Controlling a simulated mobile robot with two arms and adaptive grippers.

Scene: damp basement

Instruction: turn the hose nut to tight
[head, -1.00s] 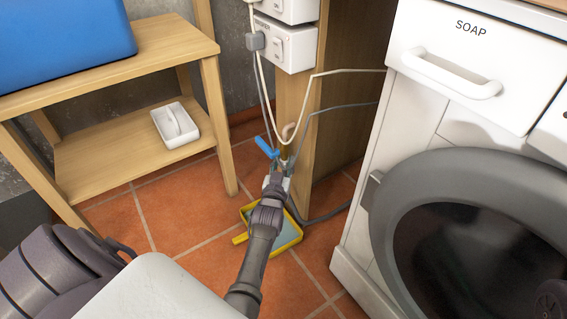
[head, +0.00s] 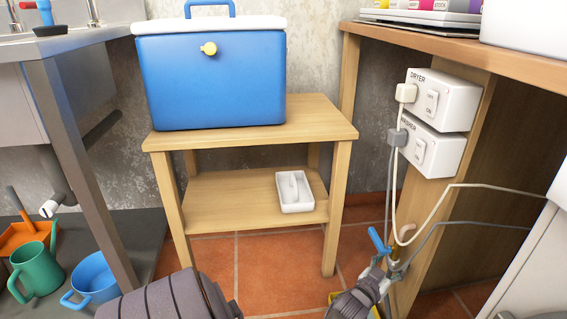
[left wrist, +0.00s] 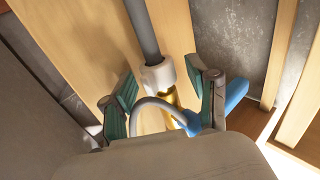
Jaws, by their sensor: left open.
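In the left wrist view a white hose nut (left wrist: 158,76) sits at the end of a grey hose (left wrist: 142,30), against a brass tap (left wrist: 172,98). A blue lever (left wrist: 236,92) is beside the tap; in the head view the blue lever (head: 376,240) stands tilted by the wooden panel. My left gripper (left wrist: 160,90) is open, its teal-padded fingers on either side of the nut with gaps visible. In the head view my left gripper (head: 384,274) is at the tap and hides most of it. My right gripper is not in view.
A wooden stand (head: 345,131) with a blue cooler (head: 215,80) is left of the tap. White socket boxes (head: 440,100) hang on the panel above, with cables (head: 480,186) running right.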

